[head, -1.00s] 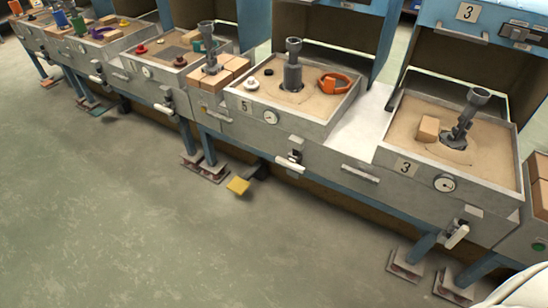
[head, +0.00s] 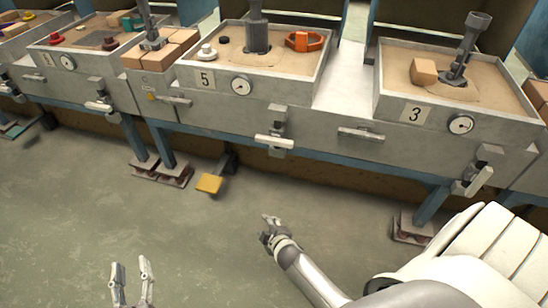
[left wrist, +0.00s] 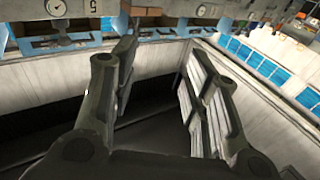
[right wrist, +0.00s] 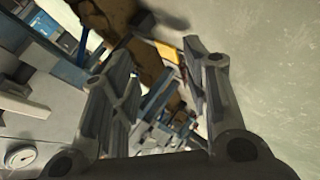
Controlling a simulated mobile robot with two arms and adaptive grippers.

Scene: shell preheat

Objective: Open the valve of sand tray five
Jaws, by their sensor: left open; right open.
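Sand tray five (head: 310,88) is a grey box of sand with a "5" plate (head: 205,78) and a round gauge (head: 240,87) on its front. Below its front is a valve with a pale lever handle (head: 274,142) lying roughly horizontal. My right gripper (head: 266,228) is open and empty, below the handle and apart from it. My left gripper (head: 131,266) is open and empty over the floor, lower left of the handle. The open fingers also show in the left wrist view (left wrist: 157,55) and in the right wrist view (right wrist: 157,65).
A yellow pedal (head: 209,184) stands near the floor below tray five. Sand tray three (head: 400,107), to the right, has its own tilted handle (head: 480,179). Bricks (head: 160,58) and a similar handle (head: 99,106) are to the left. The floor in front is clear.

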